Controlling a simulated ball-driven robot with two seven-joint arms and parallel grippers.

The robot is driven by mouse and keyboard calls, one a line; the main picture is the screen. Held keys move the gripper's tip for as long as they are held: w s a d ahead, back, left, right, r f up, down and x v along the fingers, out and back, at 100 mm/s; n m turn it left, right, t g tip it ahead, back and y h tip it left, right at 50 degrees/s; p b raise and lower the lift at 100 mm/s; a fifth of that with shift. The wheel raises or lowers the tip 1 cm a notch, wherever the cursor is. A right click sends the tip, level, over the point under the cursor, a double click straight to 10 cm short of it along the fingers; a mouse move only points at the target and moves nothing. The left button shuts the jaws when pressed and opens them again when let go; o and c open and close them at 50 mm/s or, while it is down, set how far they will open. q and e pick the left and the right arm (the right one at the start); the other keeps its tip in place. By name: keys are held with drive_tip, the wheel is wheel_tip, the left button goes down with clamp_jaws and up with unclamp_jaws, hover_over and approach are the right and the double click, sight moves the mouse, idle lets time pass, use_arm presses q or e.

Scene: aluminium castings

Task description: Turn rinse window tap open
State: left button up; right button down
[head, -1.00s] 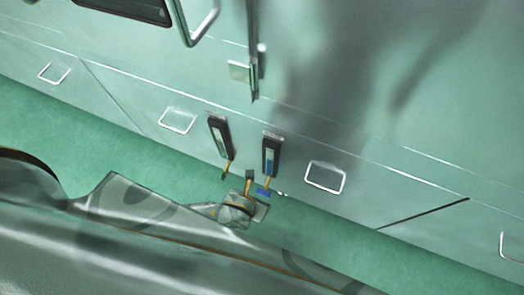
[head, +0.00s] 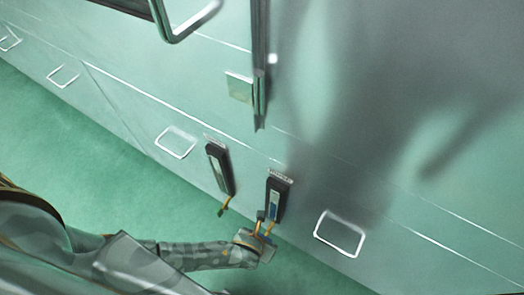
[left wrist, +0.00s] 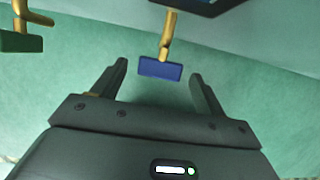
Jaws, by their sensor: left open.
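Two dark sight windows with brass taps sit low on the pale green machine wall. The left window (head: 219,169) has a tap with a green handle (head: 221,211). The right window (head: 274,201) shows blue inside and has a tap with a blue handle; the labels above both are too small to read. In the left wrist view the blue handle (left wrist: 160,69) hangs crosswise below its brass stem (left wrist: 166,36), between my finger lines near the tips, with gaps both sides. My left gripper (head: 263,223) is open at this tap and partly hides it. My right gripper is out of view.
The green handle (left wrist: 20,42) is close by on the left in the wrist view. White-outlined rectangles (head: 340,233) line the lower wall. A metal handle (head: 187,25) and a vertical bar with a latch (head: 240,87) are above. Green floor (head: 90,150) is clear.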

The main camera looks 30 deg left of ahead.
use_arm(q)
drive_tip(key=c, duration=1)
drive_tip(key=shift+a, duration=0.15)
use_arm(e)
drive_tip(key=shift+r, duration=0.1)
use_arm(q)
drive_tip(key=h, duration=0.2)
drive_tip(key=a+n+h+b, duration=0.1)
drive_tip(key=h, duration=0.1)
drive_tip(key=h+b, duration=0.1)
drive_tip(key=h, duration=0.1)
drive_tip(key=shift+a+f+h, duration=0.2)
drive_tip(key=shift+f+h, duration=0.1)
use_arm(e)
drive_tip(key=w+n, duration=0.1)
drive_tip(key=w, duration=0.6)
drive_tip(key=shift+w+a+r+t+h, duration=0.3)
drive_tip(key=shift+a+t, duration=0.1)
